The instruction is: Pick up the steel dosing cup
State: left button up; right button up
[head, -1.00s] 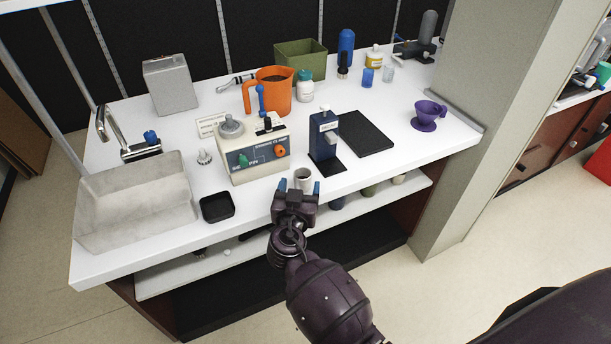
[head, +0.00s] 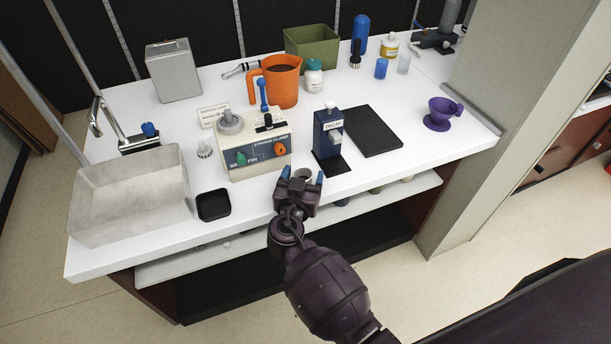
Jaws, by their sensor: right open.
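The steel dosing cup (head: 304,173) stands near the front edge of the white counter. Only its upper part shows; my right gripper hides the rest. My right gripper (head: 302,177) is open, with one blue-tipped finger on each side of the cup. I cannot tell whether the fingers touch it. My left gripper is not in view.
A beige machine (head: 254,143) stands to the left of the cup. A dark blue dispenser (head: 326,136) stands close behind it to the right, beside a black mat (head: 371,130). A small black tray (head: 213,205) and a grey basin (head: 128,205) are at left; an orange pitcher (head: 281,84) is behind.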

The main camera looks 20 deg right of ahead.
jog(key=shift+c, duration=0.4)
jog(key=c, duration=0.9)
jog(key=shift+d+r, duration=0.1)
jog(key=shift+r, duration=0.05)
